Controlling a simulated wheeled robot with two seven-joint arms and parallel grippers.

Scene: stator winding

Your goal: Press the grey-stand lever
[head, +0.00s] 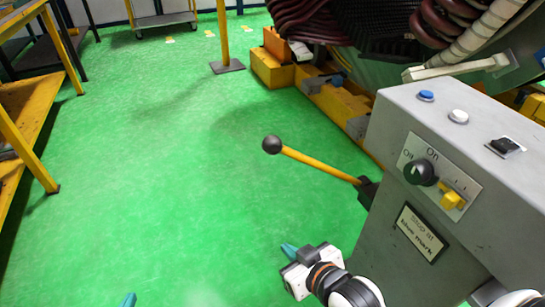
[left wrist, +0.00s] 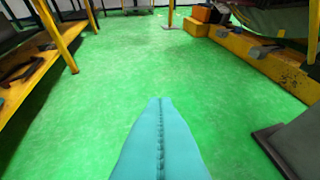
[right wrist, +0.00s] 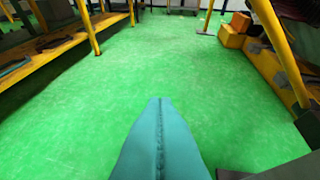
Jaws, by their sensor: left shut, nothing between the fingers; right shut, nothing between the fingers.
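The grey stand (head: 395,215) fills the right of the head view. Its lever (head: 320,166) is a yellow rod with a black ball (head: 272,145) at its free end. The rod slopes up to the left from a dark pivot on the stand's side. In the right wrist view the lever (right wrist: 278,50) crosses the upper right, its ball out of frame. My right gripper (head: 288,249) is shut and empty, below the lever in the head view and apart from it. My left gripper (head: 128,300) is shut and empty; only its tip shows at the bottom edge. It fills the left wrist view's lower middle (left wrist: 160,135).
The stand has a blue button (head: 426,96), a white button (head: 459,116), a black knob (head: 419,172) and a yellow switch (head: 453,199). A yellow-based machine (head: 340,115) stands behind. A yellow shelf (head: 40,110) is at left. The green floor between is clear.

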